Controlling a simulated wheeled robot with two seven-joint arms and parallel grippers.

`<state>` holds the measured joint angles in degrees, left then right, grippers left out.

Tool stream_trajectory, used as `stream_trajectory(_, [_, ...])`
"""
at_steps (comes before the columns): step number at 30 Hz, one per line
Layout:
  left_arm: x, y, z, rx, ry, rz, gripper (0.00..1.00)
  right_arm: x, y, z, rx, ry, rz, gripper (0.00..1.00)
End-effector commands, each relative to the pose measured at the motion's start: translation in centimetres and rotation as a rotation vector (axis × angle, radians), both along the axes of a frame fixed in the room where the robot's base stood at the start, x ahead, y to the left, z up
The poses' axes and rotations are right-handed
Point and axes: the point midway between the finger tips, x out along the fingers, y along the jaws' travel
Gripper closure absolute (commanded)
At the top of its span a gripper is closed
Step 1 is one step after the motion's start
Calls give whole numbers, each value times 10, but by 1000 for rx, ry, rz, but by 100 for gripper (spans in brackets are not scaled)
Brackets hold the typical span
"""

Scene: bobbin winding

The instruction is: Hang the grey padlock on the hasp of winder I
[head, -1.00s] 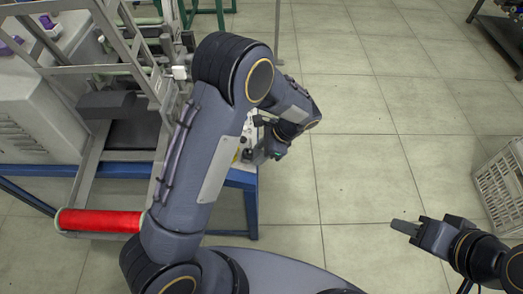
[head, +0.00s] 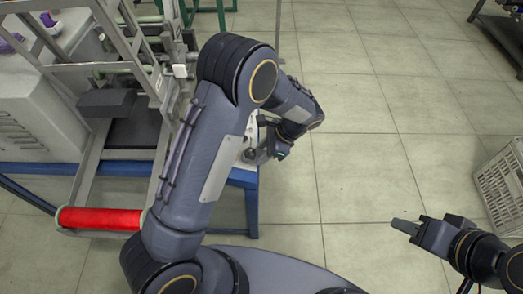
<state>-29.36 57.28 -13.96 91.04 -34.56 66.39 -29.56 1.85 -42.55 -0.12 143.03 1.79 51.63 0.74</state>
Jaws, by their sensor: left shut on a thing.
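My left gripper (head: 260,155) is small in the head view, beyond my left forearm, at the right end of the blue-framed bench. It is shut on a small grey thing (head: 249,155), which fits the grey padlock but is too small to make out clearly. It is beside a pale panel (head: 252,128) at the bench end, partly covered by my arm. I cannot make out the hasp or any winder label. My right gripper (head: 406,226) is over the open floor at the lower right, with no object visible at it; its finger gap does not show.
A grey metal frame (head: 88,170) stands on the left with a red roller (head: 100,219) at its near end. The blue bench frame (head: 243,177) runs behind my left arm. A light plastic crate (head: 503,185) is at the right edge. The tiled floor between is clear.

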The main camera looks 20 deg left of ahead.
Motion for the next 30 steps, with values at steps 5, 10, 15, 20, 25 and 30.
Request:
stream_trajectory(5, [1,-2,0,-5,-4,-2,90,0,0,0,0,0,0,64])
stream_trajectory(10, [1,-2,0,-6,-4,-2,90,0,0,0,0,0,0,64])
stream_trajectory(15, [1,-2,0,-5,-4,-2,46,0,0,0,0,0,0,64])
stream_trajectory(20, [1,-2,0,-4,-2,-2,37,0,0,0,0,0,0,64])
stream_trajectory(25, [1,-2,1,-2,-2,-1,37,0,0,0,0,0,0,64])
stream_trajectory(30, [4,-10,15,-4,-6,-2,37,0,0,3,0,0,0,64])
